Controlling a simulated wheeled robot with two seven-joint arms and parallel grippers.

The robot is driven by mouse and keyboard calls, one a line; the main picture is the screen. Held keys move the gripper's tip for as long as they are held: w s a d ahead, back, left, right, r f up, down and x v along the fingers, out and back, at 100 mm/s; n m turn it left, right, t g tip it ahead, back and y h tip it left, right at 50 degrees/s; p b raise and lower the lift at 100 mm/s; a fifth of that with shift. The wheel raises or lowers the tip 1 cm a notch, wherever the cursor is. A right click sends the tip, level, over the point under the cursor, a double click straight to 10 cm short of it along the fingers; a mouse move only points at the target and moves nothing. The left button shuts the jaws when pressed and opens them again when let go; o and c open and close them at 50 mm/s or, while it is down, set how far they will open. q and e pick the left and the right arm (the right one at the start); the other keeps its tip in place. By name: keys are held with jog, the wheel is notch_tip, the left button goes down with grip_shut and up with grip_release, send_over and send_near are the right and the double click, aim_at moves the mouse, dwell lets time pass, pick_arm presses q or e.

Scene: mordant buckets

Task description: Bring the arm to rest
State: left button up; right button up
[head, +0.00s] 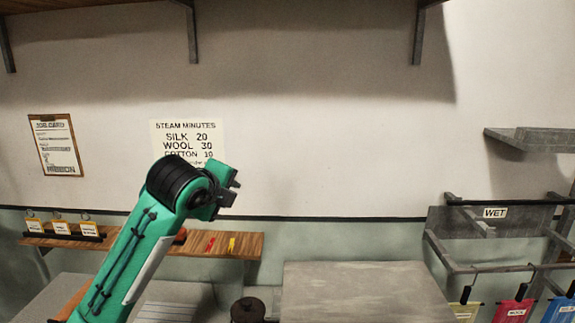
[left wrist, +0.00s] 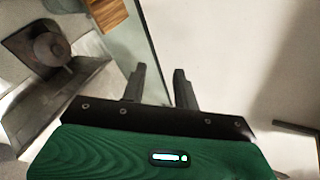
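My left arm is green with a black joint and comes in from the lower left in the head view. Its gripper (head: 233,187) is raised in front of the wall, just right of the steam minutes sign (head: 187,140). In the left wrist view the two dark fingers of the left gripper (left wrist: 160,85) stand apart with only wall between them, so it is open and empty. My right gripper is in neither view.
A wooden shelf (head: 140,242) with small labelled items runs along the wall behind my arm. A grey worktop (head: 362,292) is at lower centre, beside a dark round-topped object (head: 248,310). A metal rack marked WET (head: 495,212) with hanging coloured tags stands right. Brackets hang above.

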pick_arm(q)
jog(key=s+a+f+n+g, duration=0.1)
jog(key=s+f+n, duration=0.35)
jog(key=f, duration=0.55)
jog(key=s+a+f+n+g, duration=0.1)
jog(key=s+f+n+g, duration=0.15)
jog(key=s+f, duration=0.45)
jog(key=s+a+f+n, duration=0.1)
jog(key=s+f+n, duration=0.25)
jog(key=f, duration=0.85)
jog(key=s+a+f+n+g+y, duration=0.15)
jog(key=s+f+n, duration=0.3)
jog(key=s, duration=0.45)
jog(key=s+a+f+n+g, duration=0.25)
jog(key=s+f+n, duration=0.2)
jog(key=s, duration=0.45)
jog(key=s+a+f+n+g+y, duration=0.1)
jog(key=s+a+f+n, duration=0.3)
jog(key=s, duration=0.5)
notch_tip(320, 180, down, 36)
jog(key=m+b, duration=0.1)
jog(key=b, duration=0.2)
jog(key=s+a+f+g+b, duration=0.2)
jog(key=s+f, duration=1.6)
jog(key=f, duration=0.3)
jog(key=shift+s+a, duration=0.25)
jog(key=shift+s, duration=0.15)
jog(key=shift+f, duration=0.1)
